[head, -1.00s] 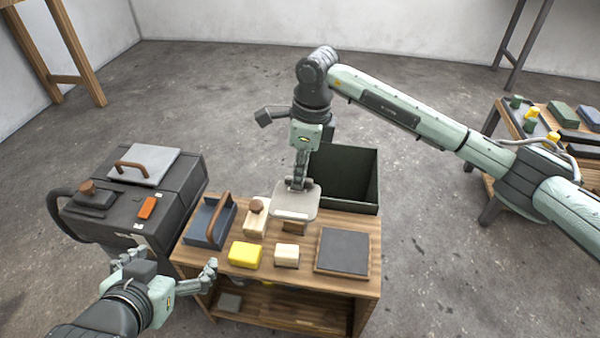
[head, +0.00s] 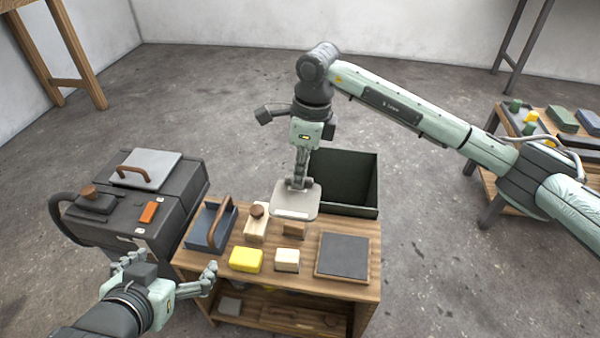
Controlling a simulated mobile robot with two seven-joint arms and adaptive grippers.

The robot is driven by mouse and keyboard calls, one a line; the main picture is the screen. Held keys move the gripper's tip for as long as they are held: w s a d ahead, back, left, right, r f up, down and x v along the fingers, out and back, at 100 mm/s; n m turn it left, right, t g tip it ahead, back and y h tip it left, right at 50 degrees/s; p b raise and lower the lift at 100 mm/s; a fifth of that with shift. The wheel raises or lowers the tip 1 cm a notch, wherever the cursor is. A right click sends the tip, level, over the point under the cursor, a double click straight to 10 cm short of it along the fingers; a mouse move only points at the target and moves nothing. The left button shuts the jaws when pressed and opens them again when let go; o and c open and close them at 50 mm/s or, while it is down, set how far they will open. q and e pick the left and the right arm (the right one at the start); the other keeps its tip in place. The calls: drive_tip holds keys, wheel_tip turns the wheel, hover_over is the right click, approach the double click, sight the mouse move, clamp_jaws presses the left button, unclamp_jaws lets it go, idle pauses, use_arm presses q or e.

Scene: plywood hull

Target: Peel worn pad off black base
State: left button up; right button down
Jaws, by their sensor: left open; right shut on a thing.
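A pale grey pad (head: 294,199), rounded at the corners with a lighter strip along its lower edge, hangs from my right gripper (head: 299,182) above the back edge of the wooden bench. My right gripper is shut on its upper edge. A dark square slab (head: 343,254) lies on a wooden board at the bench's right; I cannot tell whether it is the black base. A black block with a wooden knob (head: 94,202) sits on the dark cabinet. My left gripper (head: 171,266) is open and empty at the bench's left front edge.
The bench (head: 300,277) holds a blue-grey tool with brown handle (head: 211,226), a knobbed wooden block (head: 257,222), a yellow block (head: 246,259), a cream block (head: 287,259) and a brown block (head: 294,230). An open dark bin (head: 362,183) stands behind.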

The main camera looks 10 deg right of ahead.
drive_tip(key=shift+r, duration=0.65)
drive_tip(key=shift+r+p, duration=2)
drive_tip(key=shift+r, duration=1.5)
